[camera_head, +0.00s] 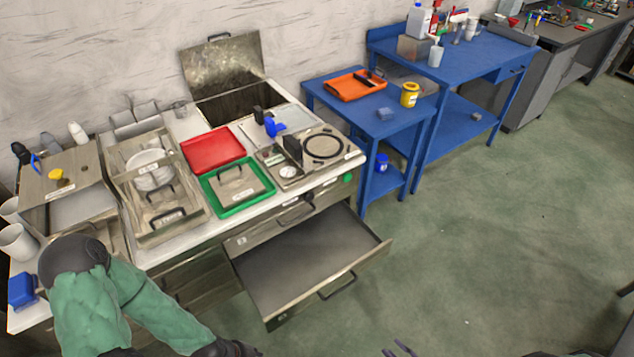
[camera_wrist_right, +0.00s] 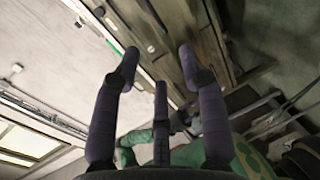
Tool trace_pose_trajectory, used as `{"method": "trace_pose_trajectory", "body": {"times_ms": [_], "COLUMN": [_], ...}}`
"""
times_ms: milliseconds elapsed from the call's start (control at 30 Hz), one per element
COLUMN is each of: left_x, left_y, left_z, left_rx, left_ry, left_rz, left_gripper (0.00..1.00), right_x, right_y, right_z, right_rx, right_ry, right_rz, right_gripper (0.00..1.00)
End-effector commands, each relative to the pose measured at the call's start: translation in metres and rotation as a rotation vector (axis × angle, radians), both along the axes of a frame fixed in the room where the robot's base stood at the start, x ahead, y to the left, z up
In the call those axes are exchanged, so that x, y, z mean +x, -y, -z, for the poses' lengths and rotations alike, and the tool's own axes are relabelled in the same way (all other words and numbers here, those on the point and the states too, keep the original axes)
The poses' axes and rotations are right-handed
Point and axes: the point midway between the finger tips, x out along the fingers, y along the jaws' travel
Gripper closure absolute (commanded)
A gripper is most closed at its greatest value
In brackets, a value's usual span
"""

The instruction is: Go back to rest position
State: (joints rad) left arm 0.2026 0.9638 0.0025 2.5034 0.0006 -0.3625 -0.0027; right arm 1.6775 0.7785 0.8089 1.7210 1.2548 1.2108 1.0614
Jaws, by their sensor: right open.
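My right gripper (camera_head: 400,350) shows only as dark fingertips at the bottom edge of the head view. In the right wrist view its dark fingers (camera_wrist_right: 158,66) are spread apart with nothing between them. My left arm, in a green sleeve, comes in at the lower left of the head view and runs toward the bottom edge. Its gripper is out of frame. The steel drawer (camera_head: 310,262) under the counter is pulled open and looks empty.
The white counter (camera_head: 190,238) holds a red tray (camera_head: 213,148), a green tray (camera_head: 238,208), steel boxes and a gauge panel. A blue table (camera_head: 340,103) with an orange tray (camera_head: 356,86) stands to the right. Green floor (camera_head: 490,230) is clear at the right.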

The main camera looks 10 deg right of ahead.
Motion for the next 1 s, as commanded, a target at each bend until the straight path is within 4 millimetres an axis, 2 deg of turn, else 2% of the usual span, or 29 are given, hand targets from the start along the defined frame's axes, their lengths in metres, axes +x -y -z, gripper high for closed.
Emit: {"method": "trace_pose_trajectory", "body": {"times_ms": [67,267,567,767,900,1000], "left_x": [0.000,0.001,0.000,0.000,0.000,0.000], "left_y": [0.000,0.000,0.000,0.000,0.000,0.000], "left_z": [0.000,0.000,-0.001,-0.002,-0.003,-0.004], "left_rx": [0.000,0.000,0.000,0.000,0.000,0.000], "left_ry": [0.000,0.002,0.000,0.000,0.000,0.000], "left_rz": [0.000,-0.001,0.000,0.000,0.000,0.000], "left_gripper": [0.72,0.72,0.72,0.72,0.72,0.72], "right_x": [0.000,0.007,0.009,0.000,-0.016,-0.029], "right_y": [0.000,-0.025,-0.071,-0.112,-0.142,-0.154], "right_z": [0.000,-0.001,-0.004,-0.005,-0.003,0.001], "right_rx": [0.000,-0.048,-0.166,-0.312,-0.486,-0.630], "right_ry": [0.000,0.010,0.055,0.137,0.267,0.397], "right_rz": [0.000,-0.141,-0.437,-0.754,-1.088,-1.331], "right_gripper": [0.57,0.57,0.57,0.57,0.57,0.57]}}
